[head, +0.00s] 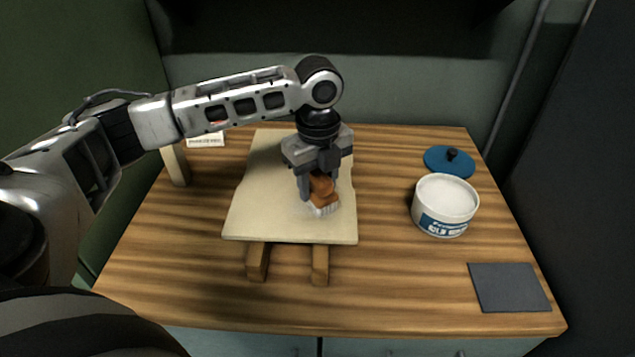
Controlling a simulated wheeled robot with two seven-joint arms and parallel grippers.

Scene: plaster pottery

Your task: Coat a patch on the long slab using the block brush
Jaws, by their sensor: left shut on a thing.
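The long slab (262,190) is a pale cream board lying on two wooden supports in the middle of the table. My left gripper (319,190) reaches over it from above and is shut on the block brush (322,187), which has a brown-orange handle. White bristles (325,209) point down at the slab's right half and seem to touch it or hover just above; I cannot tell which. The gripper hides part of the brush and slab. No distinct coated patch can be made out. My right gripper is not in view.
A white tub (444,207) with white contents stands on the right of the wooden table (395,285), its blue lid (449,161) behind it. A dark grey mat (508,287) lies front right. A small white card (206,140) stands back left. The table between slab and tub is clear.

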